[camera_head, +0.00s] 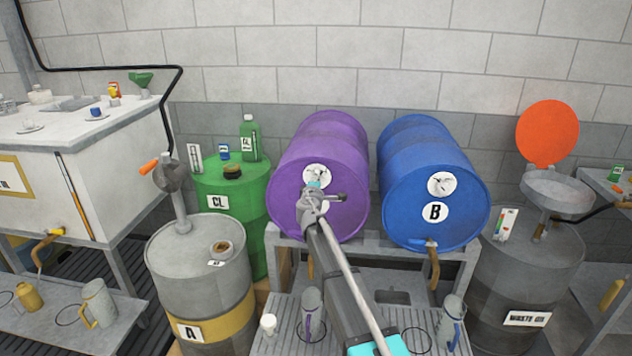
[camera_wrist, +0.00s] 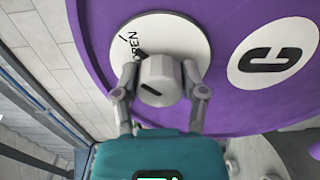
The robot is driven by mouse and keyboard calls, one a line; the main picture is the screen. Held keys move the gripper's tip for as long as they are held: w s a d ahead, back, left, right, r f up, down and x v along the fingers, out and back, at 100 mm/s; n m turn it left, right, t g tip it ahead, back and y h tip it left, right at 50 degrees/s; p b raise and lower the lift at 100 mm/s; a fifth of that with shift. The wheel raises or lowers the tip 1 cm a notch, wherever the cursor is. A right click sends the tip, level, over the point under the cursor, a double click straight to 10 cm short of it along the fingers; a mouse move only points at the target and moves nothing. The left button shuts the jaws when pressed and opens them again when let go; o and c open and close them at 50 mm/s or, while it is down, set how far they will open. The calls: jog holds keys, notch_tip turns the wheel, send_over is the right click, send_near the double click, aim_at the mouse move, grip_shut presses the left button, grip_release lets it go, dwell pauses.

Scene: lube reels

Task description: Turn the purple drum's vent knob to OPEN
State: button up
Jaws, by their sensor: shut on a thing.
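The purple drum (camera_head: 336,140) lies on its side on a rack, left of the blue drum. Its round white vent dial (camera_head: 317,170) is on the upper part of its front face, partly hidden by my arm. In the wrist view, the dial (camera_wrist: 192,42) shows the word OPEN near its left edge. The grey vent knob (camera_wrist: 160,78) stands at the dial, with a dark pointer mark on its face. My gripper (camera_wrist: 158,85) has one finger on each side of the knob and is shut on it; it also shows in the head view (camera_head: 314,188).
The blue drum B (camera_head: 430,185) lies right of the purple drum. Grey drum A (camera_head: 195,265) and a green drum (camera_head: 235,190) stand to the left. Jugs (camera_head: 312,305) stand on the grating below. A grey waste oil drum (camera_head: 530,275) is at right.

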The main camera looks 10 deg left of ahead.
dwell(0.5)
jog(key=o, duration=1.1)
jog(key=shift+o, duration=0.2)
jog(key=s, duration=1.2)
jog(key=shift+a, duration=0.25)
